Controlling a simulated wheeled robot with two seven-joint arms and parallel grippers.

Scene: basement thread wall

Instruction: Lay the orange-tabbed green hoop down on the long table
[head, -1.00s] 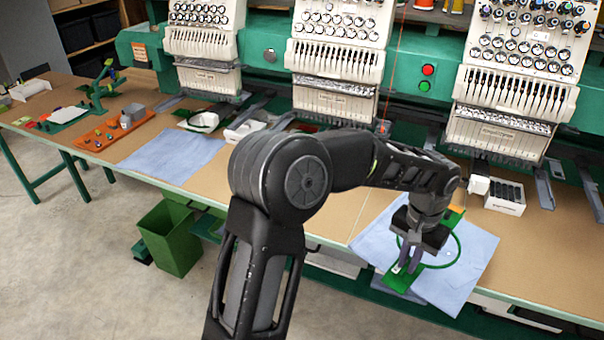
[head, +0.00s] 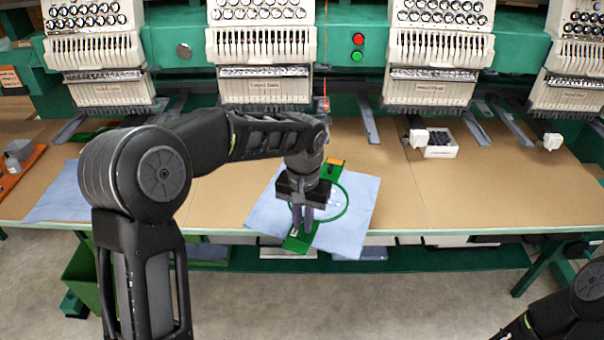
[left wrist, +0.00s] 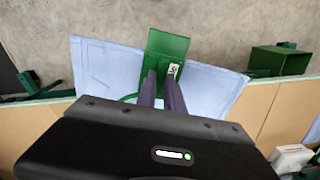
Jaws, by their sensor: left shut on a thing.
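The green hoop (head: 344,210) has an orange tab (head: 335,162) at its far side and a flat green plate (head: 299,242) at its near side. It is over a light blue cloth on the brown-topped long table (head: 405,205). My left gripper (head: 302,224) points down and is shut on the hoop near the green plate. The plate also shows in the left wrist view (left wrist: 168,46), in front of the fingers, reaching past the table's front edge. I cannot tell whether the hoop touches the cloth. My right gripper is out of view.
The blue cloth (head: 358,225) hangs slightly over the front edge. Machine heads (head: 262,75) stand along the back. A white box (head: 440,147) sits at the back right, and another blue cloth (head: 60,198) lies left. The tabletop right of the hoop is clear.

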